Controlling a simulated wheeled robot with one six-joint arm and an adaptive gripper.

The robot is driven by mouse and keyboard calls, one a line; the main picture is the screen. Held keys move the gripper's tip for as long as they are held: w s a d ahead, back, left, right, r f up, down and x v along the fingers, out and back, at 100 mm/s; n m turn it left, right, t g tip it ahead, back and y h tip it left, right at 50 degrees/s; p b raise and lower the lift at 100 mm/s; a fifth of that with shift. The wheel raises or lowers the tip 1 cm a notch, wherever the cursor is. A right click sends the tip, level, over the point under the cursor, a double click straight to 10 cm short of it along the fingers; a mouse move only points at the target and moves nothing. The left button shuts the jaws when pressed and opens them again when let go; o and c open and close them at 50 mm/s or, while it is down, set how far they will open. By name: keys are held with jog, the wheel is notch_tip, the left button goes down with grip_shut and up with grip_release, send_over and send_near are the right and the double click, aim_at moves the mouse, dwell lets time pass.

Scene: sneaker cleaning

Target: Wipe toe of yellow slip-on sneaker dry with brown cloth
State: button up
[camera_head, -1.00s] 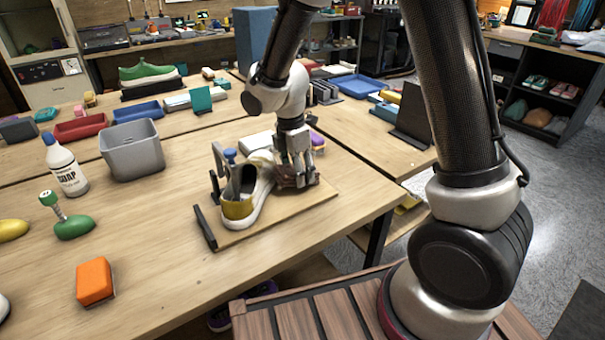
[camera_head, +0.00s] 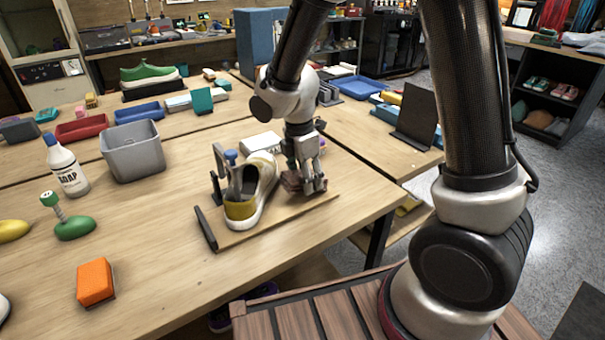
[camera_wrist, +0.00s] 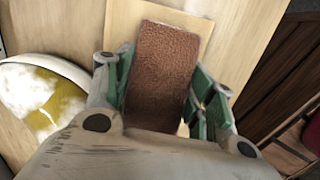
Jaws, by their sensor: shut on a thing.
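The yellow slip-on sneaker (camera_head: 250,197) sits on a wooden board (camera_head: 275,222) near the table's front edge, with its yellow heel toward the camera. In the wrist view its yellow toe (camera_wrist: 38,95) shows at the left with white patches on it. My gripper (camera_head: 306,186) is beside the sneaker, on its right, low over the board. It is shut on the brown cloth (camera_wrist: 160,72), a flat rectangular pad between the green-lined fingers. The cloth is apart from the sneaker in the wrist view. I cannot tell whether it touches the board.
A grey clamp-like holder (camera_head: 221,165) stands at the sneaker's left. A grey bin (camera_head: 133,150), a soap bottle (camera_head: 66,165), a green-handled brush (camera_head: 74,227) and an orange sponge (camera_head: 95,282) are to the left. A white block (camera_head: 262,141) lies behind the sneaker. The front middle of the table is clear.

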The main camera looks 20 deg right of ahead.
jog(key=shift+f, duration=0.25)
jog(key=shift+s, duration=0.1)
jog(key=shift+s+d, duration=0.25)
jog(key=shift+s, duration=0.7)
jog(key=shift+s+d, duration=0.25)
jog(key=shift+s, duration=0.65)
jog(key=shift+r, duration=0.15)
jog(key=shift+w+d+r, duration=0.1)
jog(key=shift+d+r, duration=0.1)
jog(key=shift+r, duration=0.55)
jog(key=shift+w+d+r, duration=0.1)
jog(key=shift+d+r, duration=0.15)
jog(key=shift+r, duration=0.55)
jog(key=shift+d+r, duration=0.2)
jog(key=shift+r, duration=0.55)
jog(key=w+d+r, duration=0.1)
jog(key=w+r, duration=0.3)
jog(key=r, duration=0.3)
jog(key=shift+w+r, duration=0.2)
jog(key=shift+r, duration=0.1)
jog(key=shift+d, duration=0.1)
